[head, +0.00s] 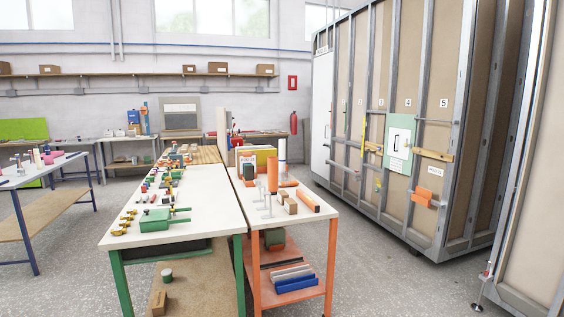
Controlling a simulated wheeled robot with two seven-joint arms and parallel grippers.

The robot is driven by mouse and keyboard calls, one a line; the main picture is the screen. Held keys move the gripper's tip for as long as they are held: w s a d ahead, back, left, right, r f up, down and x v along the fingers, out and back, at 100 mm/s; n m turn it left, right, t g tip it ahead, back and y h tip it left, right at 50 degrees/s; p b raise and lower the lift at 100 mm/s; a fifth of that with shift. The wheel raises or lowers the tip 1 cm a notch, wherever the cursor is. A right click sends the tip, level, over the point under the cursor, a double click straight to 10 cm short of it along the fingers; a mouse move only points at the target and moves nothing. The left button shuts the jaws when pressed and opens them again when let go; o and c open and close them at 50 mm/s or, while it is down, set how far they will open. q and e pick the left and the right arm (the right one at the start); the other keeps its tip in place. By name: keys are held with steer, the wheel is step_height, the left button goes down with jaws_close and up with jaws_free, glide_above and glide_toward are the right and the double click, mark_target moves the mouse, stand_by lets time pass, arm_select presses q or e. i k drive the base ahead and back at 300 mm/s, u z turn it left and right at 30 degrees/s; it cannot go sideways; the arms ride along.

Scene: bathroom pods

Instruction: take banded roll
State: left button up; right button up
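On the orange-legged table (282,233) stands a tall white roll (282,150) with a blue band low on it, upright near the table's back. An orange roll (272,174) stands upright in front of it, on or beside a small grey stand (267,205). Another orange roll (309,201) lies on the table's right side. Which one is the banded roll I cannot tell for sure; the white one shows a band. Neither of my grippers is in view.
A green-legged table (180,238) with green and brass parts adjoins on the left. Wood blocks (288,203) lie between the rolls. A tall framed wall panel (400,120) stands to the right. Grey floor (375,275) is free between the orange-legged table and the panel.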

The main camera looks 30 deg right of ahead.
mark_target(281, 142)
steer(key=z, duration=1.95)
steer(key=i, duration=5.8)
steer(key=u, duration=3.95)
